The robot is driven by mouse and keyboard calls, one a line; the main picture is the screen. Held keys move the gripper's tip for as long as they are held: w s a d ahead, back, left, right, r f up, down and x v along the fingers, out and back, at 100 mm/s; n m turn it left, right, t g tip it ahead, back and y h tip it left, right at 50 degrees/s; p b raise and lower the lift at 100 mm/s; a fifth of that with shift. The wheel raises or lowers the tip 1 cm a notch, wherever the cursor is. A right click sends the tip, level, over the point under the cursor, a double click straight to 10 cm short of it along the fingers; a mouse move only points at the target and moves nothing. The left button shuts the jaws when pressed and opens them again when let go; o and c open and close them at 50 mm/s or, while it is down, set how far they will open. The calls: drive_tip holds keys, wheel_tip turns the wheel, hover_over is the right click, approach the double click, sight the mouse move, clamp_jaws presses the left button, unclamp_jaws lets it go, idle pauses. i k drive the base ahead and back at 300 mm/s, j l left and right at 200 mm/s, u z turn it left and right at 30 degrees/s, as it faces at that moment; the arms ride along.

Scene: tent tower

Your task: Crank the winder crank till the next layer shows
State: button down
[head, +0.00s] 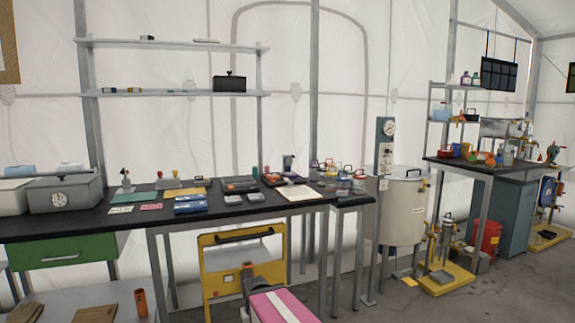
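I cannot pick out a winder crank with certainty. On the far right bench, a small device with a red part (552,152) stands at the right end, too small to make out. On the long black bench (130,222), a small upright device (125,180) stands at the left; I cannot tell whether it has a handle. No layer of wound material can be made out.
A tall pale drum (402,210), a yellow-based stand (446,279) and a red bin (487,238) stand right. Grey floor (480,300) is clear at lower right.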

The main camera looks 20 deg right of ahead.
sight(289, 161)
drive_tip(key=i+l, duration=0.1)
drive_tip(key=l, duration=1)
drive_tip(key=i+l, duration=0.15)
drive_tip(key=l, duration=0.4)
